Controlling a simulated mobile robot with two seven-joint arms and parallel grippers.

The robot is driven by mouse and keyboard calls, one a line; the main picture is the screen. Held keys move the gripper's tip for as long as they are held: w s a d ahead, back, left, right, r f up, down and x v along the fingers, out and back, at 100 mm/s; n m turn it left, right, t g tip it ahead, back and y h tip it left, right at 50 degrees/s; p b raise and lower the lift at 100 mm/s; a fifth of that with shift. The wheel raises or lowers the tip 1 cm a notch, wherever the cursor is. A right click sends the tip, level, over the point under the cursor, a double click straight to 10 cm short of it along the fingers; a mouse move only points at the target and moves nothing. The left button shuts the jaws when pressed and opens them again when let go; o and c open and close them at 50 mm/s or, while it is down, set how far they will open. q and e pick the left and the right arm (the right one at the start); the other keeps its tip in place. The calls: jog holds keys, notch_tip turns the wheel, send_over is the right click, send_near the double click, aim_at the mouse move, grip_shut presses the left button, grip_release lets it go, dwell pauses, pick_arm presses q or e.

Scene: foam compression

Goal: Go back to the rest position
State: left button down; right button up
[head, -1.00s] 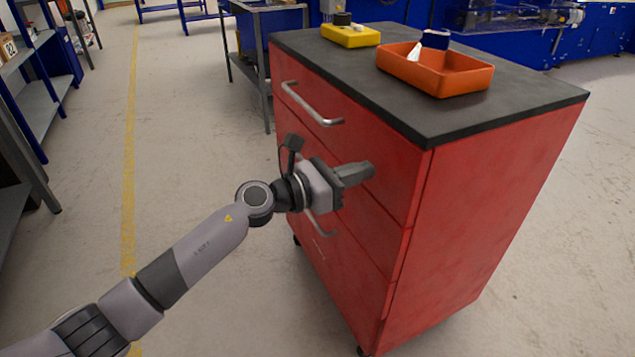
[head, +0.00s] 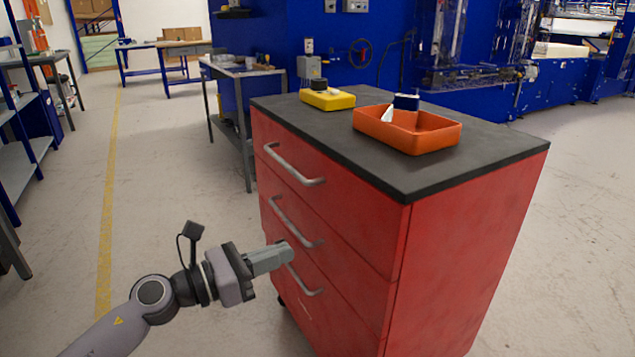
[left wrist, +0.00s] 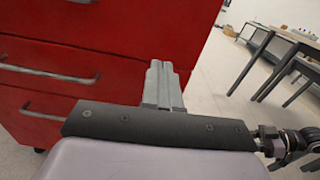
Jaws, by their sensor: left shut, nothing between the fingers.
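My left gripper (head: 284,252) is shut and empty. In the head view it is in front of the red drawer cabinet (head: 465,250), level with the lower drawers, its fingers overlapping the cabinet front in the picture. In the left wrist view the shut fingers (left wrist: 160,70) point at the red cabinet front (left wrist: 120,30); I cannot tell the exact gap. All the drawers look shut. My right gripper is in neither view.
On the dark cabinet top (head: 300,118) stand an orange tray (head: 420,140) with items in it and a yellow box (head: 328,99). A grey workbench (head: 235,72) stands behind. Shelves (head: 15,165) are at the left. The floor (head: 170,170) between is clear.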

pick_arm(q)
jog(key=s+a+f+m+y, duration=0.4)
jog(key=s+f+m+y, duration=0.2)
jog(key=s+f+m, duration=0.7)
jog(key=s+a+f+m+y, duration=0.4)
jog(key=s+f+m+y, duration=0.2)
jog(key=s+f+m, duration=0.7)
notch_tip(320, 180, up, 17)
jog(key=w+a+m+p, duration=0.1)
jog(key=w+a+p, duration=0.1)
jog(key=p, duration=1.7)
jog(key=shift+w+r+m+y, duration=0.15)
jog(key=shift+m+y, duration=0.25)
